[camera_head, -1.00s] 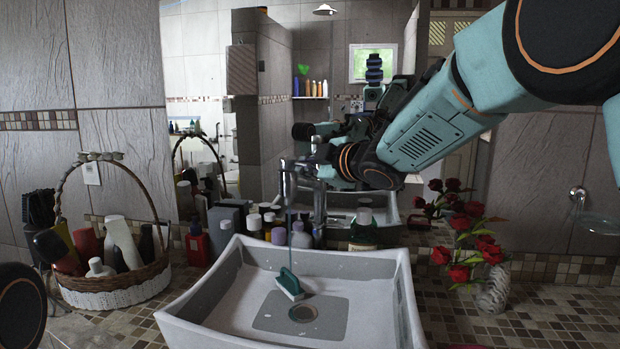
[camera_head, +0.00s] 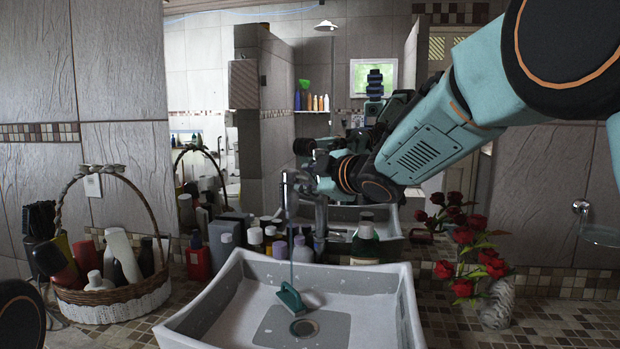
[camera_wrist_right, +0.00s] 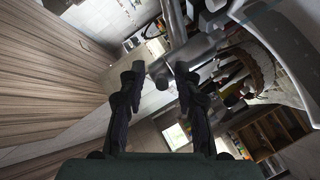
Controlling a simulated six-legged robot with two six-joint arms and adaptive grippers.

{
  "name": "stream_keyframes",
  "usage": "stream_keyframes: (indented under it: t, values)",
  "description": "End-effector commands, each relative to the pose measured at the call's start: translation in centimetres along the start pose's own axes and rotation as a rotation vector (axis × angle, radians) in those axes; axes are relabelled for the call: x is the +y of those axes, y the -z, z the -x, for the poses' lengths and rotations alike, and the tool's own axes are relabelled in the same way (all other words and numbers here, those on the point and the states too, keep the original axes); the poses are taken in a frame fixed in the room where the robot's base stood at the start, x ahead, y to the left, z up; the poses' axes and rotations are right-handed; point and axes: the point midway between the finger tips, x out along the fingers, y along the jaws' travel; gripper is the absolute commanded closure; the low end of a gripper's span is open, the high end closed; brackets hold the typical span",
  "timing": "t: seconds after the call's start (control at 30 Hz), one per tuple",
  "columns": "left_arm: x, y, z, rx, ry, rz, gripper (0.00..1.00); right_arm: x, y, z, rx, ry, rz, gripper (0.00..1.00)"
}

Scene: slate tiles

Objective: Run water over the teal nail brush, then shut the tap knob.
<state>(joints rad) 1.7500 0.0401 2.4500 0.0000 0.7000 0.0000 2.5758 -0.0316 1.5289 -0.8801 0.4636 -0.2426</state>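The teal nail brush (camera_head: 290,299) lies in the white sink (camera_head: 367,312), beside the drain. A thin stream of water (camera_head: 291,255) comes down from the tap (camera_head: 320,220) onto the brush or right beside it. My right gripper (camera_head: 312,175) is up at the top of the tap, partly hidden by its own arm. In the right wrist view its two fingers (camera_wrist_right: 155,73) are apart, with the tap knob (camera_wrist_right: 158,76) between or just beyond the tips. I cannot tell whether they touch it. My left gripper is out of view.
Several bottles (camera_head: 280,245) stand behind the sink. A wicker basket (camera_head: 113,300) of bottles is at the left, and a vase (camera_head: 497,306) with red roses at the right. A mirror (camera_head: 205,90) covers the wall behind the tap and shows reflections.

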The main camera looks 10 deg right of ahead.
Motion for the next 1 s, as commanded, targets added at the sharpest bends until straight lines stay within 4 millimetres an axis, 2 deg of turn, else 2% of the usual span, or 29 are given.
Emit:
stream_keyframes:
  t: [0.13, 0.27, 0.7, 0.83, 1.0]
  values:
    - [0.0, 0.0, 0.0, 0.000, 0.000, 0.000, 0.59, 0.0, 0.0, 0.6, -0.001, 0.000, 0.000, 0.67]
    - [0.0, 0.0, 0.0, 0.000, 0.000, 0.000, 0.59, 0.0, 0.0, 2.2, 0.000, 0.000, -0.002, 0.67]
    - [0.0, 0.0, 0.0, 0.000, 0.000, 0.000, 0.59, 0.0, 0.1, 10.0, 0.001, -0.001, -0.003, 0.67]
    - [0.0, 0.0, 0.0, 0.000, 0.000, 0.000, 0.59, 0.1, 0.1, 11.4, 0.001, -0.002, -0.002, 0.67]
    - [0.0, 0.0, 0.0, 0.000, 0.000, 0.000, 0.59, 0.0, 0.1, 12.0, 0.001, -0.001, 0.000, 0.67]
